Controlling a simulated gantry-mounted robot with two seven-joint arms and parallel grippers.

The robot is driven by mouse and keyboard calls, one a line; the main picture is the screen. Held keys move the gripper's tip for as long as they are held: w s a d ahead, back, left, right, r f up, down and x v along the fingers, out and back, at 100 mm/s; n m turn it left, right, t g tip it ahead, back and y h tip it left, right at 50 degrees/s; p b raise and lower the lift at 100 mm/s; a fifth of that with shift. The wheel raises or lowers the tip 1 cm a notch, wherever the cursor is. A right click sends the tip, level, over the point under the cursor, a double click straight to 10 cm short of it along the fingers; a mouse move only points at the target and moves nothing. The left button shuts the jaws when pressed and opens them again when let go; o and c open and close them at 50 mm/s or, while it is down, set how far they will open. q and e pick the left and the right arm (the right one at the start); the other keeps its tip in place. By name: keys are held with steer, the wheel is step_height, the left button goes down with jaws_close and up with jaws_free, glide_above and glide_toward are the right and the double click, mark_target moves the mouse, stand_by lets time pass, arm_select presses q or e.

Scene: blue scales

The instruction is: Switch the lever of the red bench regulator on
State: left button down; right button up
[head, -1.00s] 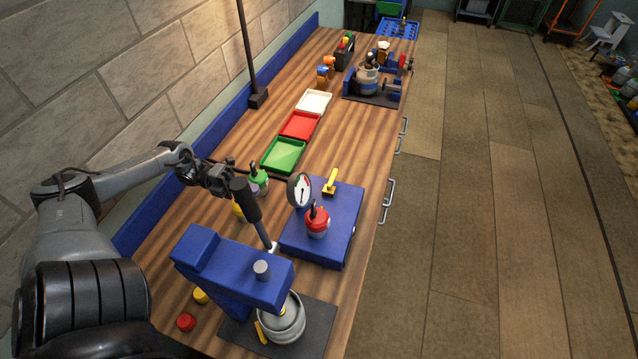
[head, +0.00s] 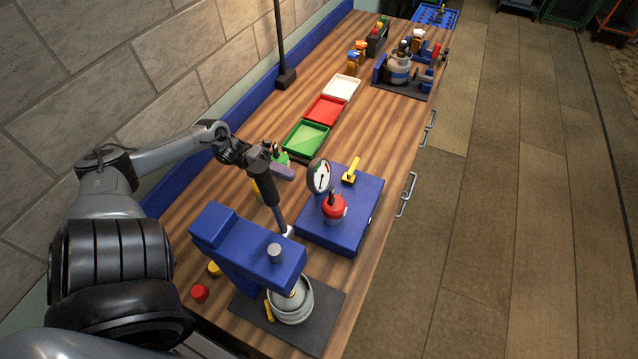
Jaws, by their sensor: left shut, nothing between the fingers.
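The red regulator (head: 334,210) stands on a low blue box (head: 350,225) on the wooden bench, with a short dark lever (head: 331,196) rising from its top. A round white dial gauge (head: 319,177) stands just behind it, and a yellow lever (head: 351,171) sits at the box's far side. My left gripper (head: 262,152) is shut and empty above the bench, left of and apart from the regulator. My right gripper is out of view.
A blue press-like machine (head: 248,245) with a black-gripped handle (head: 262,186) stands between my arm and the box. Green (head: 305,138), red (head: 325,109) and white (head: 342,87) trays lie farther back.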

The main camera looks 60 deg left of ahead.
arm_select(q)
steer(key=p, duration=0.2)
glide_toward(331, 194)
steer(key=w+a+x, duration=0.1)
steer(key=x, duration=0.4)
steer(key=shift+w+d+f+p, duration=0.1)
steer(key=shift+w+d+p, duration=0.1)
steer(key=shift+d, duration=0.15)
steer(key=shift+w+d+p, duration=0.1)
steer(key=shift+d+p, duration=0.1)
steer(key=shift+d, duration=0.1)
